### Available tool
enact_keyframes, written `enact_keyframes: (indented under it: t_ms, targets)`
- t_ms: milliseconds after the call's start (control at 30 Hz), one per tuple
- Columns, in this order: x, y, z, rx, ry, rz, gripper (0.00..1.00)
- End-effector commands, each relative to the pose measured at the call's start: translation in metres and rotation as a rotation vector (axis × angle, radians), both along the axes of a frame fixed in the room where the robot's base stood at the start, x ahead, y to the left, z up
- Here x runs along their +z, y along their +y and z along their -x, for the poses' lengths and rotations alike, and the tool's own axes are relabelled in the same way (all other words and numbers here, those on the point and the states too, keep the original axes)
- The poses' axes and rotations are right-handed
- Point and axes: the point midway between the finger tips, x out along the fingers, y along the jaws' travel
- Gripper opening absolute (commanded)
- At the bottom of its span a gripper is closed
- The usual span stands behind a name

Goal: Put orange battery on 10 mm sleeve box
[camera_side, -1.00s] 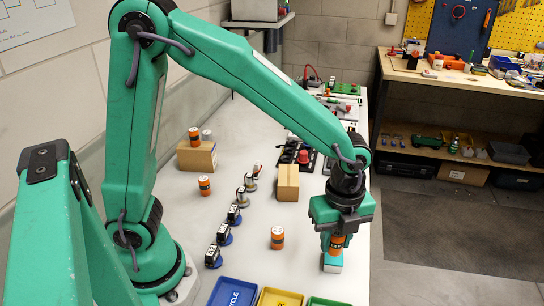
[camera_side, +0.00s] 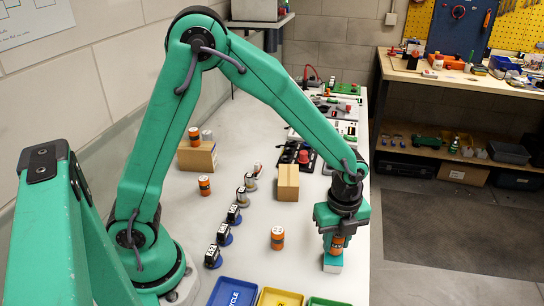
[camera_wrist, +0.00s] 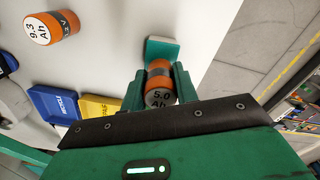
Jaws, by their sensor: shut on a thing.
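In the side view the battery (camera_side: 337,243) shows below the jaws, upright above a small white-and-green block (camera_side: 333,264). I cannot tell if it touches the block. Two cardboard boxes stand on the bench: one (camera_side: 288,186) in the middle with a bare top, and one (camera_side: 198,158) farther left with an orange battery (camera_side: 194,137) and a grey cell (camera_side: 207,135) on it. Their markings are not readable.
Two other orange batteries stand on the bench, one near (camera_side: 277,238) and one farther left (camera_side: 204,186). Several small labelled dark and silver parts form a row (camera_side: 234,214). Blue (camera_side: 233,292), yellow (camera_side: 279,297) and green (camera_side: 328,302) trays lie at the front.

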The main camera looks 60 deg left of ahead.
Motion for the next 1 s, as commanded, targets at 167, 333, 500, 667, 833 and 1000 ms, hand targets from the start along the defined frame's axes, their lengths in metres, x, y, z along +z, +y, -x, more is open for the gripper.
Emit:
enact_keyframes:
  t_ms: [167, 333, 500, 667, 833, 1000]
  targets:
    - [-0.0096, -0.0001, 0.0001, 0.000, 0.000, 0.000, 0.04]
    - [-0.0093, -0.0001, 0.0001, 0.000, -0.001, 0.000, 0.04]
    - [-0.0115, 0.0000, 0.0003, 0.000, 0.000, 0.000, 0.04]
    - [-0.0125, 0.0000, 0.0004, 0.000, 0.001, 0.000, 0.49]
    - [-0.0124, 0.0000, 0.0004, 0.000, 0.000, 0.000, 0.51]
    - [-0.0117, 0.0000, 0.0002, 0.000, 0.000, 0.000, 0.51]
